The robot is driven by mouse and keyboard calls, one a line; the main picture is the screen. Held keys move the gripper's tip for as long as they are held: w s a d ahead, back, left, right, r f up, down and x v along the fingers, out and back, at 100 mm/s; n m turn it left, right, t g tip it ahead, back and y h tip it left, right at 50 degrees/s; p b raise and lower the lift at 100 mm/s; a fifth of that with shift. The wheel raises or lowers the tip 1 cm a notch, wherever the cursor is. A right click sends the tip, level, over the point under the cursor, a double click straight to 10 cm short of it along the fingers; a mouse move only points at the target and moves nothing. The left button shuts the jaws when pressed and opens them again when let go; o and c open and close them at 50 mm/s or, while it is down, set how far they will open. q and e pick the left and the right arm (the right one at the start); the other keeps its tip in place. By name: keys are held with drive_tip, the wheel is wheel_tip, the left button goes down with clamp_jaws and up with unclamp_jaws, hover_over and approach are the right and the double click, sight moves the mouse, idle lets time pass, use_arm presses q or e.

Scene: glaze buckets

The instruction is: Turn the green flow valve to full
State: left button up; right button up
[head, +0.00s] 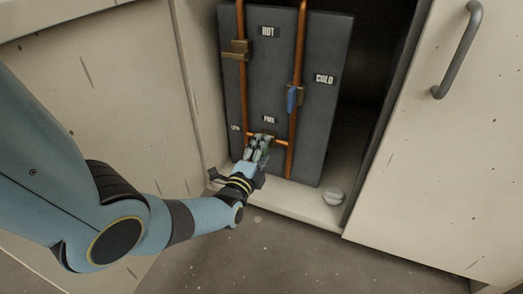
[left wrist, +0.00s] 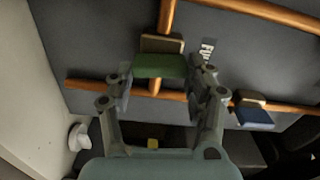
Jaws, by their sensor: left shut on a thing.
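The green valve handle (left wrist: 160,66) shows in the left wrist view, in front of a brass valve body (left wrist: 161,44) on the short copper cross pipe. Its long side lies across that pipe. My left gripper (left wrist: 162,77) has a fingertip at each end of the handle and is shut on it. In the head view my left gripper (head: 260,142) is low on the dark panel, at the cross pipe, and hides most of the green handle. The FULL label (head: 269,119) is just above it; it also shows in the left wrist view (left wrist: 207,48). My right gripper is out of view.
A blue valve handle (head: 292,98) is on the right copper pipe, near the COLD label (head: 324,78). A brass-coloured valve (head: 236,50) is on the left pipe. A pale round knob (head: 333,197) lies on the cabinet floor. Cabinet doors flank the opening.

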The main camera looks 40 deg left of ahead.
use_arm(q)
drive_tip(key=shift+f+m, duration=0.15)
drive_tip(key=shift+m, duration=0.55)
drive_tip(key=o, duration=1.2)
drive_tip(key=shift+s, duration=0.1)
drive_tip(key=v, duration=1.2)
